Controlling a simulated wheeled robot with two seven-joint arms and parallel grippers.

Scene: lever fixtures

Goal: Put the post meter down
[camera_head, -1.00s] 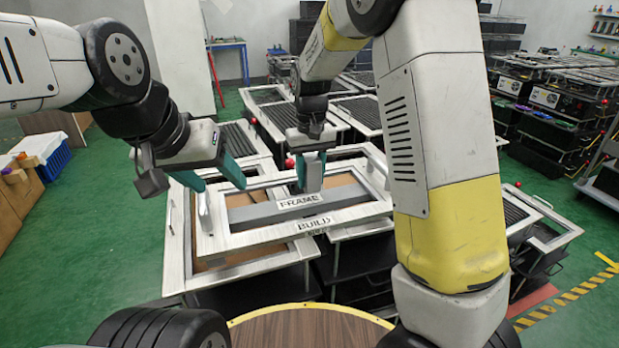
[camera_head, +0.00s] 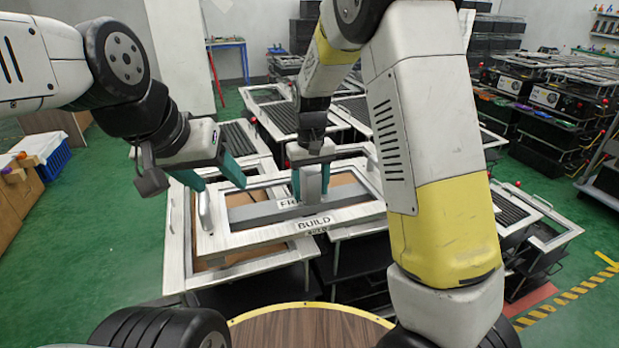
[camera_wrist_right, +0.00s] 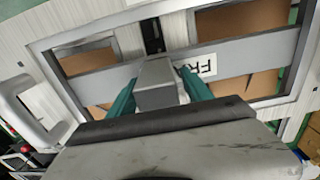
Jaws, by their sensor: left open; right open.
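The post meter appears to be the grey upright block (camera_head: 311,187), seen between the teal fingers of my right gripper (camera_head: 311,183). In the right wrist view the block (camera_wrist_right: 157,82) stands between the open fingers, over the grey crossbar (camera_wrist_right: 85,62) of the frame. I cannot tell whether its foot touches the bar. My left gripper (camera_head: 213,178) is open and empty, over the left side of the frame, next to an upright metal handle (camera_head: 204,210). The light metal frame (camera_head: 250,240) carries a BUILD label (camera_head: 314,223); the FRAME label (camera_wrist_right: 205,66) is partly hidden.
Several other framed fixtures stand close behind and to the right. A red-knobbed lever (camera_head: 289,164) is just behind my right gripper. A round wooden top (camera_head: 310,330) is in front. Green floor (camera_head: 90,270) is free at the left.

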